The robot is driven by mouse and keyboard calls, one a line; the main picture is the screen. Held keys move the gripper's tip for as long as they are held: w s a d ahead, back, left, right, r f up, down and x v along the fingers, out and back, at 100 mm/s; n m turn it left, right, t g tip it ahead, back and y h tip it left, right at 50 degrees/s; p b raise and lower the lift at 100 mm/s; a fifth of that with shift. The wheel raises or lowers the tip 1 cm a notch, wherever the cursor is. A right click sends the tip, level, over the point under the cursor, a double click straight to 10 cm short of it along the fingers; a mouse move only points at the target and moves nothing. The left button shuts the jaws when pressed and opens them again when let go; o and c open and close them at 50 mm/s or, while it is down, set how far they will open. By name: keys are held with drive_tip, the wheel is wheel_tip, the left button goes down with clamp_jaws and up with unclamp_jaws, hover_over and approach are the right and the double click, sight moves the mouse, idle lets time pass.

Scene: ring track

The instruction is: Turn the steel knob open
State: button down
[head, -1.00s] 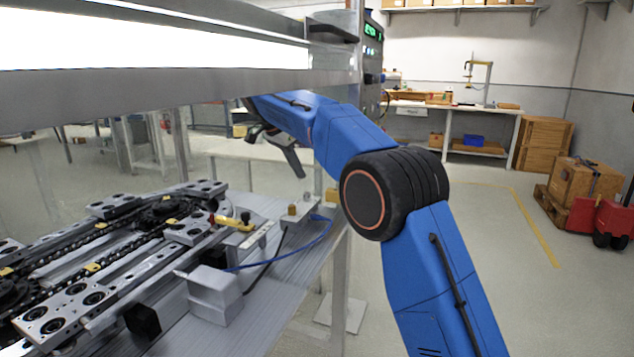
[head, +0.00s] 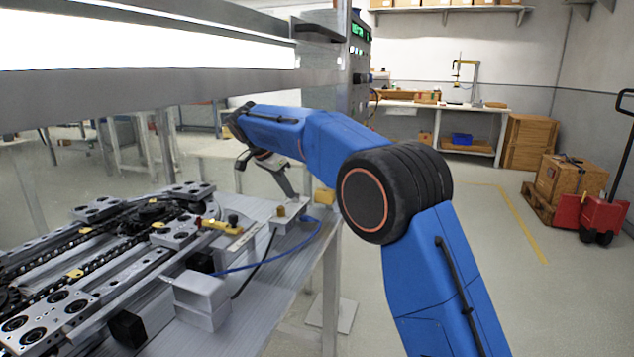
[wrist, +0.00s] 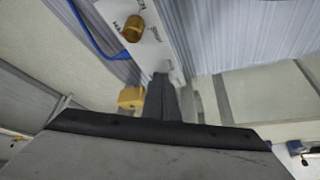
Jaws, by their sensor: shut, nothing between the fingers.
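A pale valve plate (head: 292,224) lies near the bench's right end, with a brass-coloured knob (head: 281,211) on it. In the wrist view the plate (wrist: 152,48) carries the brass knob (wrist: 134,28) and small printed marks. I cannot clearly make out a steel knob; the fingers cover part of the plate's near end. My gripper (head: 291,194) is shut and empty, pointing down just over the plate's far side. In the wrist view my gripper (wrist: 162,80) reaches the plate's near end; contact cannot be told.
A blue hose (head: 270,265) runs from the plate across the bench. A yellow block (head: 325,196) sits beside the plate. A grey box (head: 203,297) and the rail mechanism (head: 100,255) fill the left. A metal beam (head: 150,95) spans above.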

drive_tip(key=shift+f, duration=0.35)
drive_tip(key=shift+w, duration=0.15)
idle(0.5)
drive_tip(key=shift+w+a, duration=0.45)
drive_tip(key=shift+w, duration=0.05)
idle(0.4)
drive_tip(key=shift+s+a, duration=0.3)
drive_tip(key=shift+a, duration=0.05)
wheel_tip(320, 180, up, 6)
idle(0.7)
